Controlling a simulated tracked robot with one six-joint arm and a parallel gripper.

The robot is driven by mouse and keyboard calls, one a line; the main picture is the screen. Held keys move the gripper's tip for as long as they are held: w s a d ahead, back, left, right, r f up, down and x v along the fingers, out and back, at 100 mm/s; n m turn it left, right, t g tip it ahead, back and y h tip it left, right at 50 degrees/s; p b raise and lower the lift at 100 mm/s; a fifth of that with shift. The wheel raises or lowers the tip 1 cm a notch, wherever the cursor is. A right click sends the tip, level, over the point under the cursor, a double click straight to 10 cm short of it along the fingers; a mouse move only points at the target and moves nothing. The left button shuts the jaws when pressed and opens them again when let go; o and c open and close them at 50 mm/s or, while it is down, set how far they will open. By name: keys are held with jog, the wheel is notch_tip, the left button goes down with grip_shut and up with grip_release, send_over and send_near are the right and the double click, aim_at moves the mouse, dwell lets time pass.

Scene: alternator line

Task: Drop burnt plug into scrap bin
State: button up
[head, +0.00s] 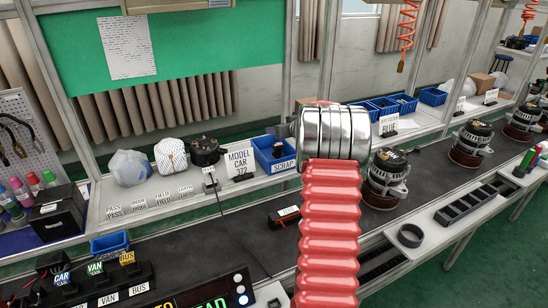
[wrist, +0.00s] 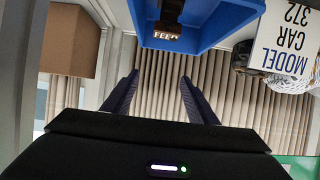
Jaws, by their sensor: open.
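The blue scrap bin (head: 262,155) stands on the white shelf behind the belt, with a "SCRAP" label (head: 284,165) on its front. A dark item shows inside it in the head view. In the wrist view a blue bin (wrist: 225,22) is at the top edge, with a dark block (wrist: 171,12) inside bearing a small label that seems to read "FEED". I cannot tell for sure whether this block is the burnt plug. My gripper (wrist: 157,82) is open, its two fingers apart with nothing between them. In the head view my arm hides the gripper.
A "MODEL CAR 372" sign (head: 241,162) stands left of the bin and shows in the wrist view (wrist: 287,40). A black labelled block (head: 284,217) lies on the dark belt. Alternators (head: 386,178) stand on the belt to the right. A cardboard box (wrist: 70,40) is at left in the wrist view.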

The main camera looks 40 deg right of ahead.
jog(key=v, duration=1.2)
jog(key=shift+s, duration=0.25)
jog(key=shift+r, duration=0.1)
dwell(0.4)
